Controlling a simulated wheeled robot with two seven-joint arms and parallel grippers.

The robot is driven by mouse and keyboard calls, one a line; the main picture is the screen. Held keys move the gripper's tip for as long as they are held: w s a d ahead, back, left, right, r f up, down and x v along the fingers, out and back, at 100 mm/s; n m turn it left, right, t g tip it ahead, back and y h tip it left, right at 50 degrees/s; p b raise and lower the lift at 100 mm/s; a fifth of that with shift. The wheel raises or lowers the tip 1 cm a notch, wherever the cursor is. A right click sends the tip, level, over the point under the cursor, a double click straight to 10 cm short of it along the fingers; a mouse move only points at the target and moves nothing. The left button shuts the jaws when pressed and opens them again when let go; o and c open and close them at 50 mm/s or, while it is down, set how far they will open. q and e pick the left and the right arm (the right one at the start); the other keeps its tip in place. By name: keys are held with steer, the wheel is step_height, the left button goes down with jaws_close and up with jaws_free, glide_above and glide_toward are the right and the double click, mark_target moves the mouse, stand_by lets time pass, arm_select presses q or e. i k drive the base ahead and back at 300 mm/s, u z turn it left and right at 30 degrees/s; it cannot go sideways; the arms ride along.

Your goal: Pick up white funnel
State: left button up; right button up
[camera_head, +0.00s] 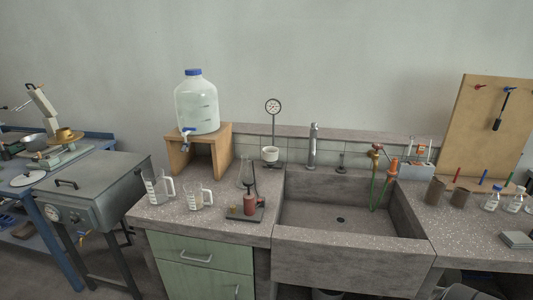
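A small white cup-shaped piece (270,154), which looks like the white funnel, stands at the back of the bench, left of the sink. It is just below a round dial gauge (273,106) on a thin stem. What supports the white piece is too small to tell clearly. Neither of my grippers shows in the head view.
A concrete sink (350,261) with a tap (313,146) lies right of it. A clear flask (245,172), a small reddish device on a dark base (245,214), two measuring jugs (158,187) (199,196) and a large bottle (197,103) on a wooden stand (222,148) are to its left.

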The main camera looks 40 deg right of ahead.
mark_target(271, 160)
steer(key=z, duration=0.4)
steer(key=i, duration=0.7)
steer(key=z, duration=1.2)
steer(key=i, duration=0.45)
steer(key=z, duration=0.4)
